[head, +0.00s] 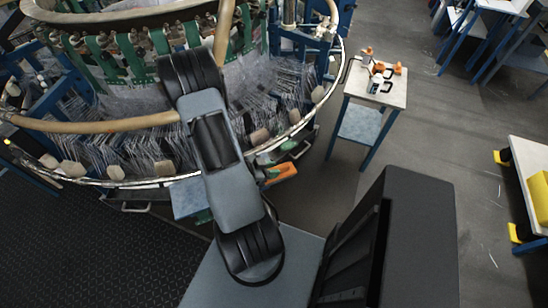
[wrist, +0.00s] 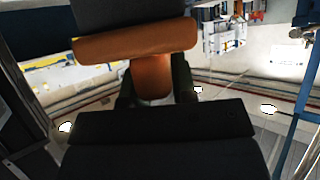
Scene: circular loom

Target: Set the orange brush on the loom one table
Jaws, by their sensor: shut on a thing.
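The orange brush (wrist: 152,72) is between the dark fingers of my gripper (wrist: 156,90) in the wrist view, its wide orange part across them and a dark block above it. In the head view the orange brush (head: 284,173) shows just right of my arm, below the loom's rim; my gripper there is mostly hidden by the arm. A small table (head: 394,98) with a pale top, blue legs and a lower shelf stands right of the loom, apart from the brush. I cannot tell from a label whether it is the loom one table.
Orange tools (head: 380,67) and a small white-and-black item (head: 375,84) occupy much of the small table's top. The circular loom (head: 130,182) fills the upper left, its rim close to my arm. Grey floor (head: 440,130) is open right of the table. Another table (head: 530,160) stands far right.

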